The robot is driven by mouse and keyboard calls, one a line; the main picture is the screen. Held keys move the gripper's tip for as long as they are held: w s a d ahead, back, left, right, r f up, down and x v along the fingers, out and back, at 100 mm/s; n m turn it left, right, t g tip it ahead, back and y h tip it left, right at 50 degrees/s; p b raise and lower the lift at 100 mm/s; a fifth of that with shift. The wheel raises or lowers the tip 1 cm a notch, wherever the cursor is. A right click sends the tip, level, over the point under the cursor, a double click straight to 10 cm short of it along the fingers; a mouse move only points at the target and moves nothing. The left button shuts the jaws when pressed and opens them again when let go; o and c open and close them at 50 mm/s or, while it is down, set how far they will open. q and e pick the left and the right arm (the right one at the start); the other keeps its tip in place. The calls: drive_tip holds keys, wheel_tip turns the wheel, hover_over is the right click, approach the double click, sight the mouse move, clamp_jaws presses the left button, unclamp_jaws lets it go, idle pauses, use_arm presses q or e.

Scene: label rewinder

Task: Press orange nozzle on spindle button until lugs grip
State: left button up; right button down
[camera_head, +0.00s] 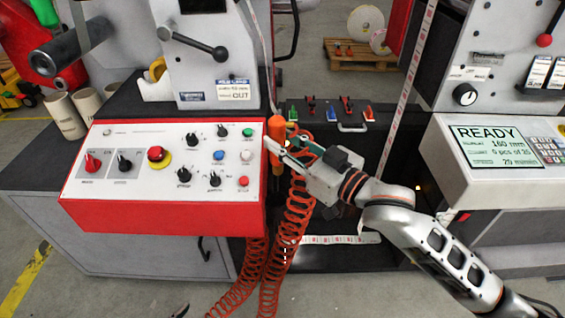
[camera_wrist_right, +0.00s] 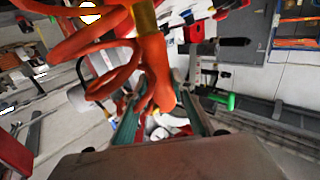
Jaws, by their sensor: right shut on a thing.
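An orange nozzle (camera_head: 277,138) stands roughly upright beside the right end of the red and white control panel. My right gripper (camera_head: 282,152) reaches in from the right and is shut on it. In the right wrist view the orange nozzle (camera_wrist_right: 156,72) lies between the fingers (camera_wrist_right: 160,122), with an orange coiled hose running from its side. A dark grey spindle cylinder (camera_head: 75,42) sticks out at the upper left, well apart from the nozzle. I cannot make out a button on it. My left gripper is not in view.
The control panel (camera_head: 165,170) with knobs and a red stop button lies left of the gripper. Orange coiled hoses (camera_head: 290,225) hang below it. A white label strip (camera_head: 408,90) runs down on the right. A display console (camera_head: 500,150) stands further right.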

sight(283, 124)
wheel_tip(283, 124, up, 5)
drive_tip(key=shift+f+p, duration=0.2)
drive_tip(key=shift+p, duration=0.4)
drive_tip(key=shift+r+p, duration=0.65)
drive_tip(key=shift+r, duration=0.05)
drive_tip(key=shift+r+p, duration=0.8)
drive_tip(key=shift+p, duration=0.1)
wheel_tip(283, 124, up, 5)
drive_tip(key=p, duration=0.5)
drive_tip(key=shift+p, duration=0.4)
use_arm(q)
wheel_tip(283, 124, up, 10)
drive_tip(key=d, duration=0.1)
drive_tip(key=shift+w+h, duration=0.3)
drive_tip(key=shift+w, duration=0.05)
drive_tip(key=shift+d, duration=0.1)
